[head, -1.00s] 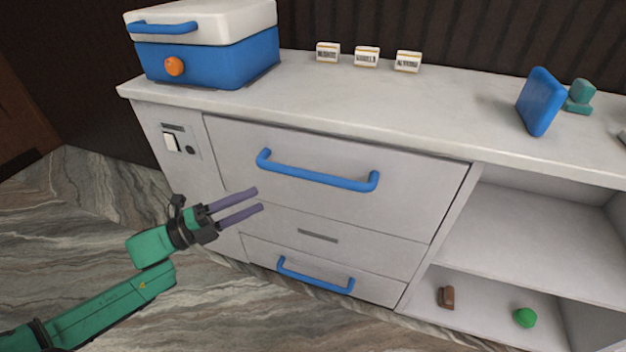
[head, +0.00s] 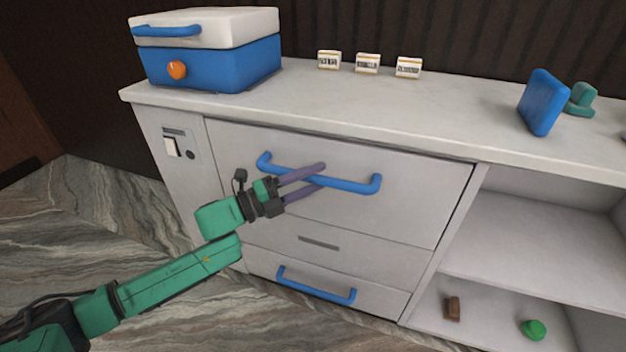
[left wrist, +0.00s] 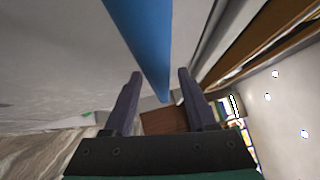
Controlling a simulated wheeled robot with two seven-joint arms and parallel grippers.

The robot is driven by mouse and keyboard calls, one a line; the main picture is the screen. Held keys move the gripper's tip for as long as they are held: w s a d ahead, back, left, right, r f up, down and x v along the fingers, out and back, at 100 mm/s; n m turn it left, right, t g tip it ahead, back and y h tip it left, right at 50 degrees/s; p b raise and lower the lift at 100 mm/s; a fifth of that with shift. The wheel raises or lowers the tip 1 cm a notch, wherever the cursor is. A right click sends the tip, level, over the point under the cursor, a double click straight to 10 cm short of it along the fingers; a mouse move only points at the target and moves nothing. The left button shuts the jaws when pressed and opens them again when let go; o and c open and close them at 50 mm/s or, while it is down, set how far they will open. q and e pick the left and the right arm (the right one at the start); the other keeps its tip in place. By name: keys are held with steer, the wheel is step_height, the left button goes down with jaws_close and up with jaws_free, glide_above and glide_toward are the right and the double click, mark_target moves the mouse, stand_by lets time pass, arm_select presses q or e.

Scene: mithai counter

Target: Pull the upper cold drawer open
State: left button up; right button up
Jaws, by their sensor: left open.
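The upper cold drawer (head: 420,207) has a grey front and appears closed, flush with the counter. Its blue bar handle (head: 350,185) runs across the upper part of the front. My left gripper (head: 322,174) is open at the middle of this handle, one finger above the bar and one below in the head view. In the left wrist view the blue handle (left wrist: 145,40) runs between the two open fingers (left wrist: 158,88). I cannot tell whether the fingers touch it. My right gripper is not in view.
A lower drawer with a blue handle (head: 315,287) is below. Open shelves at the right hold a brown block (head: 452,308) and a green object (head: 534,329). On the counter (head: 330,105) stand a blue-and-white box (head: 225,65), small labelled blocks (head: 367,63) and a blue slab (head: 541,102).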

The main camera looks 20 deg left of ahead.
arm_select(q)
jaws_close()
stand_by(1.5)
